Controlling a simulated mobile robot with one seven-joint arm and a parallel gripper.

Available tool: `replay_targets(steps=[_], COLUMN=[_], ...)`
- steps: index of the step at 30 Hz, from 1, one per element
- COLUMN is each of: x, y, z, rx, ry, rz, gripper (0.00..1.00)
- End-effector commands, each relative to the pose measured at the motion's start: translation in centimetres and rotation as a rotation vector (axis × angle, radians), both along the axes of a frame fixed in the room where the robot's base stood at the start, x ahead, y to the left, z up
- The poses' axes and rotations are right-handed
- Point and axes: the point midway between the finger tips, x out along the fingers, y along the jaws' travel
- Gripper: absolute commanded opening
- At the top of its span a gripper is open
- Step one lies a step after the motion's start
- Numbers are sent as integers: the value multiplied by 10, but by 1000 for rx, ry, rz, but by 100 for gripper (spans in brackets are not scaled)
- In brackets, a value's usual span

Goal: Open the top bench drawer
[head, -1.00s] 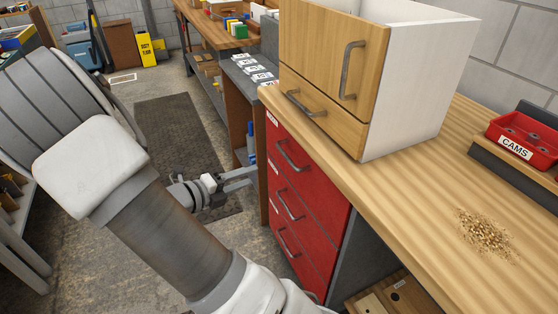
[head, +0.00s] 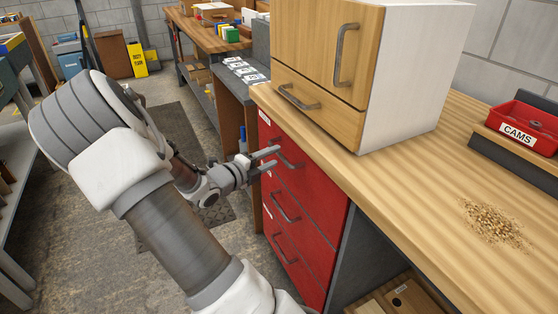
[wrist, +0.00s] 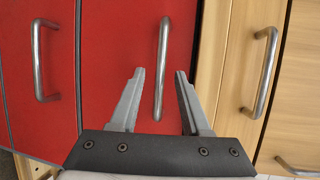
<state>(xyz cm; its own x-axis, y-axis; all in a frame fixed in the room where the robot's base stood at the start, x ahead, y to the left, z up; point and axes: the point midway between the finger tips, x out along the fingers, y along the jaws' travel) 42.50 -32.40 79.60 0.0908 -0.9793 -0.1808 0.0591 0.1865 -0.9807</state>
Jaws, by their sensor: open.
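The red bench drawer unit has a stack of drawers. The top drawer (head: 309,182) is shut, and its grey bar handle (head: 288,155) is level with my gripper (head: 276,156). My gripper is open, with its fingertips close to this handle. In the wrist view the top drawer handle (wrist: 161,85) appears between the two fingers of my gripper (wrist: 160,74), with a gap on both sides. I cannot tell how deep the bar lies between them. The handle below it (head: 284,207) also shows in the wrist view (wrist: 39,60).
The wooden bench top (head: 420,170) overhangs just above the drawers. A wooden cabinet (head: 320,55) with bar handles stands on it. A red CAMS bin (head: 522,128) and a pile of shavings (head: 492,222) are to the right. The floor left of the drawers is open.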

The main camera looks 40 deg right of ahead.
Motion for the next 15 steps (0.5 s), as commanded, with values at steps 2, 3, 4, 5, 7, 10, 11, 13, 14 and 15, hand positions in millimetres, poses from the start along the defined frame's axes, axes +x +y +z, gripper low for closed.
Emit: replay_targets(steps=[2, 3, 4, 5, 7, 10, 11, 13, 14, 15], x=[0, 1, 2, 2, 2, 3, 3, 3, 3, 3], y=[-14, -19, -22, -25, -31, -35, -35, -36, -36, -36], z=[-5, -6, -6, -6, -7, -6, -6, -6, -6, -6], rx=[-2, -1, -1, -1, -1, -1, 0, 0, 0, 0], ry=[-1, 0, -1, 0, 0, 0, 0, 0, 0, 0], rz=[-3, -3, -2, -1, -1, -1, 0, 0, 0, 0], gripper=[47, 47, 47, 47, 47, 47, 47, 47, 47, 47])
